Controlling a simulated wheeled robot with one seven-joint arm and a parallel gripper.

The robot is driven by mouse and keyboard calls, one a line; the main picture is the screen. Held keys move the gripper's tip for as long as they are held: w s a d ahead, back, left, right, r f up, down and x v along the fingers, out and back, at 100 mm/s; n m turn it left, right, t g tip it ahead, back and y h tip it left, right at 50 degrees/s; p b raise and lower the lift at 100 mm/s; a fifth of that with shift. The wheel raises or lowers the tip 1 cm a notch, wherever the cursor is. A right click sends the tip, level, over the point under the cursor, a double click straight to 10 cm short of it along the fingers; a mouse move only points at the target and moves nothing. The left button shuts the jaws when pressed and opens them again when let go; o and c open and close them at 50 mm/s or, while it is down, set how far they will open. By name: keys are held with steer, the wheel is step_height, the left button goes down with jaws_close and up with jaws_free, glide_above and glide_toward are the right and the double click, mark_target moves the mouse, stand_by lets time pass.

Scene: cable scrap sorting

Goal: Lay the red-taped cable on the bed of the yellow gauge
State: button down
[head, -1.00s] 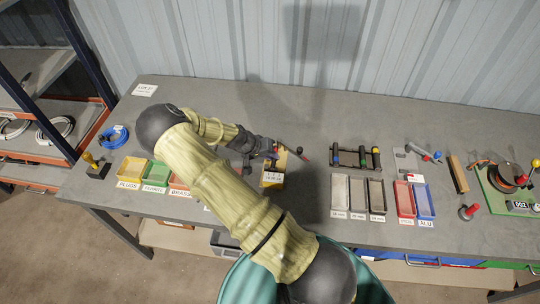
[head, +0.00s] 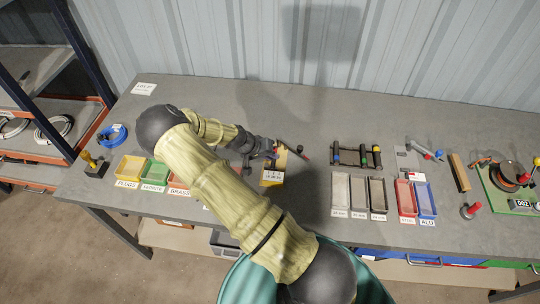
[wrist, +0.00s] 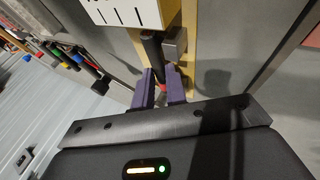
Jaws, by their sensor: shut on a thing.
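The yellow gauge (head: 272,179) stands on the bench left of the middle, with a white label on its front. In the wrist view its white scale plate (wrist: 128,12) with black tick marks and its yellow bed (wrist: 188,42) show. My gripper (wrist: 160,88) has its two purple fingers shut on the red-taped cable (wrist: 153,50), a short black piece with red tape between the fingertips. The cable is close to the bed, beside a grey metal block (wrist: 176,46). I cannot tell whether it touches the bed. In the head view my gripper (head: 270,150) is at the gauge's back.
A rack (head: 357,156) holds several black cables with coloured bands to the right. Grey trays (head: 340,193), a red tray (head: 405,200) and a blue tray (head: 424,200) stand in front. Coloured bins (head: 131,168) are at left. The bench behind is clear.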

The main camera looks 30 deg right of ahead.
steer(key=c, duration=1.3)
jaws_free()
steer(key=shift+c, duration=0.2)
steer(key=shift+r, duration=0.1)
step_height(320, 180, up, 7)
steer(key=p, duration=0.4)
